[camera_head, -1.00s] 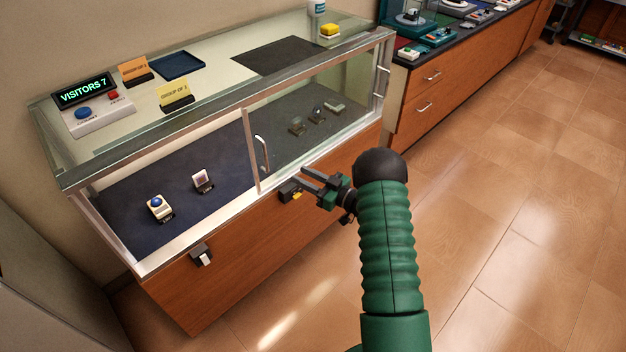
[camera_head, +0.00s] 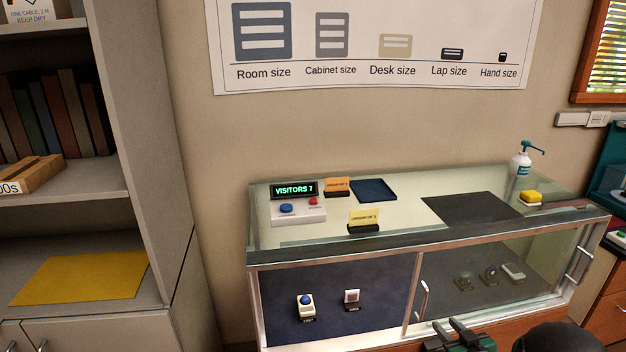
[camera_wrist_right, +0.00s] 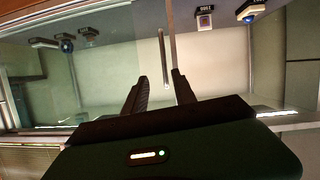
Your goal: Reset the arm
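My right gripper (camera_head: 462,335) shows at the bottom edge of the head view, in front of the glass display case (camera_head: 300,247). Its two fingers stand apart with nothing between them. In the right wrist view my right gripper (camera_wrist_right: 160,90) also has its fingers apart, pointing at the case front and a vertical metal door handle (camera_wrist_right: 164,58). That handle also shows in the head view (camera_head: 423,301). I cannot tell whether the fingers touch anything. Most of my right arm is below the head view's edge. My left gripper is not in view.
On the case top are a lit visitor counter (camera_head: 294,190), an orange card (camera_head: 337,186), a yellow card (camera_head: 363,219), a blue tray (camera_head: 373,190), a dark mat (camera_head: 469,208), a yellow sponge (camera_head: 531,197) and a pump bottle (camera_head: 521,162). Inside are several small exhibits. A shelf (camera_head: 152,160) stands left.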

